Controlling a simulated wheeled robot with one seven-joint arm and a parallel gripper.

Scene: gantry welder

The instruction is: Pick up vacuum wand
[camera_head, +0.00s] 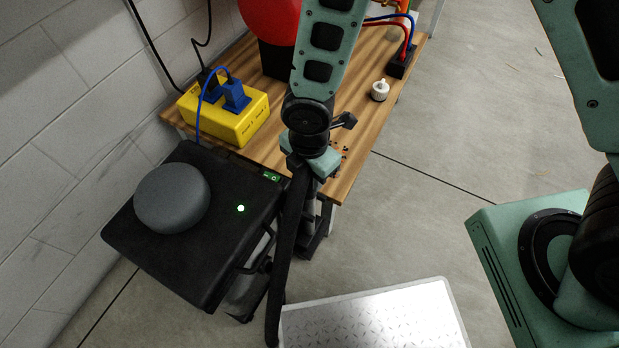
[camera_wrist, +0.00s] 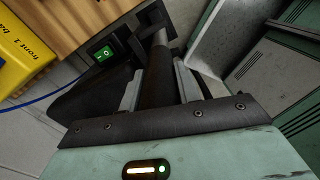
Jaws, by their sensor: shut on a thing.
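The vacuum wand (camera_head: 289,268) is a long dark tube. In the head view it runs from my gripper (camera_head: 308,172) down toward the floor, beside the white plate. In the wrist view the wand (camera_wrist: 158,78) lies between the two pale fingers of my gripper (camera_wrist: 157,88), which is shut on it. My gripper is at the front edge of the wooden table, and my arm hides the wand's upper end in the head view.
A black box (camera_head: 225,272) with a grey dome (camera_head: 172,198) and a lit green light stands left. The wooden table (camera_head: 345,165) holds a yellow box (camera_head: 225,122), a small white knob (camera_head: 380,90) and a red round object (camera_head: 268,18). A white textured plate (camera_head: 375,318) lies in front.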

